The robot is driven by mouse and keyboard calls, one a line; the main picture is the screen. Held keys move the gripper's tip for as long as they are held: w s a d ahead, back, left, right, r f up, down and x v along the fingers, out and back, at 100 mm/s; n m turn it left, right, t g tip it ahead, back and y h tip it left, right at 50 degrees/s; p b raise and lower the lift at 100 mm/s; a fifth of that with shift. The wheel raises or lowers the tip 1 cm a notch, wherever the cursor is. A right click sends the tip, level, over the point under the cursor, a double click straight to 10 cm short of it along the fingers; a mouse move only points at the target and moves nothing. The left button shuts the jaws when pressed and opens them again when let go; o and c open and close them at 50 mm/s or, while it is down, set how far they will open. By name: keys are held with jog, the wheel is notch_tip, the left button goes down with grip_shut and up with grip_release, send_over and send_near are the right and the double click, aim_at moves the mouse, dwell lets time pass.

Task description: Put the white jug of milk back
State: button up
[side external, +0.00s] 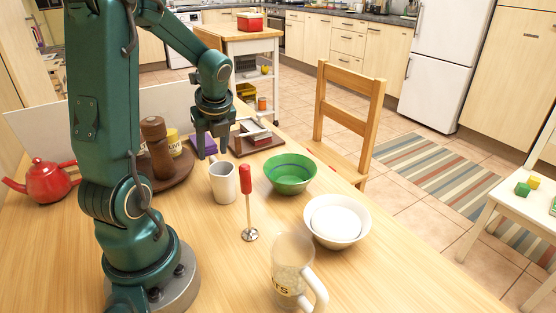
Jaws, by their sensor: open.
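My gripper (212,140) is open and empty, pointing down above and slightly behind the jug in the picture. I see a gap between the fingers and the jug's rim, but the exact distance is hard to judge from this one view.
A red-handled utensil (248,204) stands right of the jug. A round wooden tray (181,180) bears a brown mill (157,150).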

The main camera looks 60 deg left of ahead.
aim_at(219, 165)
jog(key=v, duration=0.6)
jog(key=shift+d+r, duration=0.15)
jog(key=shift+r, duration=0.05)
